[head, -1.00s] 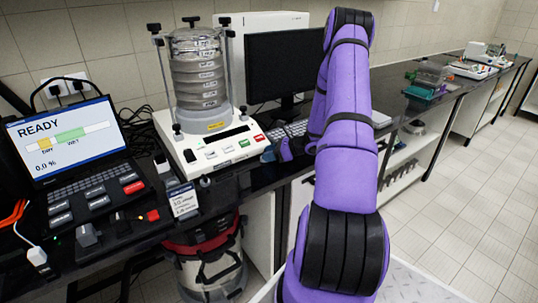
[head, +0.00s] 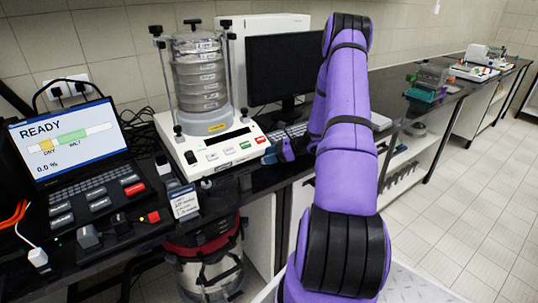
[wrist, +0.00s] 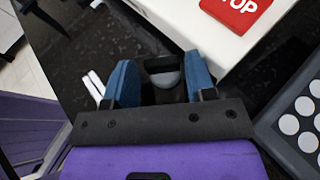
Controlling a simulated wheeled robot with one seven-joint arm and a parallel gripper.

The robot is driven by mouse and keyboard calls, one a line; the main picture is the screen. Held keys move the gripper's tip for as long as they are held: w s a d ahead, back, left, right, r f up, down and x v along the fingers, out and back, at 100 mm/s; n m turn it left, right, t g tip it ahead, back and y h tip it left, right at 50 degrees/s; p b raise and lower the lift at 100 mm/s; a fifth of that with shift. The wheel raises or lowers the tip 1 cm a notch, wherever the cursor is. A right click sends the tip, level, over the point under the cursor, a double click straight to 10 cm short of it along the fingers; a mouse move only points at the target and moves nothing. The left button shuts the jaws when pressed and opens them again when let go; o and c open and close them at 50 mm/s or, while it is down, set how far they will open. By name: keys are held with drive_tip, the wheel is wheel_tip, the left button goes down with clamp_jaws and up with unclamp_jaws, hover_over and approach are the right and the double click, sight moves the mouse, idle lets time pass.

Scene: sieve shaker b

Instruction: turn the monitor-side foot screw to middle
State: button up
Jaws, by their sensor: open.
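The sieve shaker (head: 190,143) has a white base with a stack of clear sieves on it and stands on the black bench. In the wrist view the corner of its base (wrist: 190,32) shows with a red STOP button. A dark knob with a grey rounded part (wrist: 164,68), which looks like the monitor-side foot screw, sits beside that corner. My gripper (wrist: 160,82) is open, with one blue finger on each side of the knob; I cannot tell whether they touch it. In the head view my gripper (head: 279,150) is at the base's right side, and the foot screw there cannot be made out.
The monitor (head: 285,65) stands behind my gripper, with a keyboard (head: 295,131) in front of it. A laptop (head: 68,140) reading READY and a small card (head: 184,203) are at the left.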

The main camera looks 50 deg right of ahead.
drive_tip(key=shift+d, duration=0.1)
drive_tip(key=shift+s+a+m+t+h, duration=0.15)
drive_tip(key=shift+m+t+h, duration=0.4)
drive_tip(key=shift+m+h, duration=0.6)
drive_tip(key=shift+w+a+m+t+h, duration=0.15)
drive_tip(key=shift+m+t+h, duration=0.4)
drive_tip(key=shift+m+h, duration=0.55)
drive_tip(key=v, duration=1)
drive_tip(key=shift+s+a+r, duration=0.3)
drive_tip(key=shift+s+r, duration=0.05)
drive_tip(key=shift+r, duration=0.1)
drive_tip(key=w+a+r+n+g+y, duration=0.1)
drive_tip(key=a+r+n+g+y, duration=0.1)
drive_tip(key=a+r+n, duration=0.5)
drive_tip(key=w+a+r+n+g+y, duration=0.2)
drive_tip(key=a+r+n+g, duration=0.2)
drive_tip(key=a+r+n, duration=0.3)
drive_tip(key=shift+a+r+g, duration=0.4)
drive_tip(key=shift+a+r, duration=1.05)
drive_tip(key=shift+a, duration=2.4)
